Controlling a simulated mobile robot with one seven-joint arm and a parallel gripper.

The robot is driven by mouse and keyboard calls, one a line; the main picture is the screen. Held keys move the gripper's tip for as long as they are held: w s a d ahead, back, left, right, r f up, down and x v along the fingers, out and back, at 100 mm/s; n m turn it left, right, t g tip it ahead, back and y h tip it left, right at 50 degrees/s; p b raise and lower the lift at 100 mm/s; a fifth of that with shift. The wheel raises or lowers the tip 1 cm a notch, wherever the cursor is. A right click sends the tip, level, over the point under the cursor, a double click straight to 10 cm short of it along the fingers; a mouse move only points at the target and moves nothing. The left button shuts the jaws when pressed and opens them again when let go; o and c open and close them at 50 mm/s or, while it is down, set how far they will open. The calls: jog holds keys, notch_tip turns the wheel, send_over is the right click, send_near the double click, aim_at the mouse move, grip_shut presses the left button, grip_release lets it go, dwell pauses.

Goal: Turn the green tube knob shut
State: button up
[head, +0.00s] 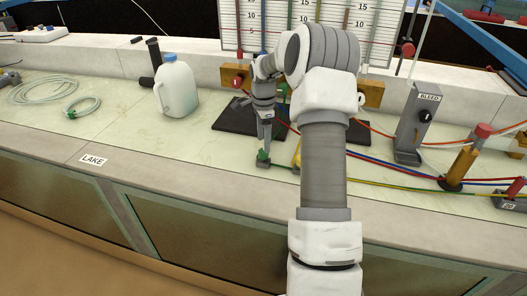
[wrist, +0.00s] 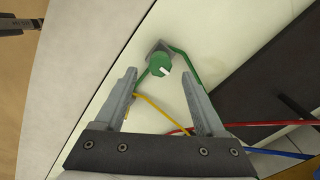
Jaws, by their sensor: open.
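The green knob (wrist: 161,66) sits on a small grey block (wrist: 158,46) on the pale bench in the wrist view, with a white mark toward its lower right. The green tube (wrist: 186,62) runs by the block. My gripper (wrist: 159,72) is open, its fingertips on either side of the knob in the picture; I cannot tell whether they touch it. In the head view, my gripper (head: 264,143) points down just above the green knob (head: 262,156), near the bench's front edge. The fingers partly hide the knob there.
A black plate (head: 234,118) lies behind my gripper. A white jug (head: 177,88) stands to the left, the BLEED post (head: 412,122) to the right. The bench is clear front left.

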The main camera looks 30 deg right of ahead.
aim_at(264, 154)
jog(key=shift+f, duration=2.1)
grip_shut()
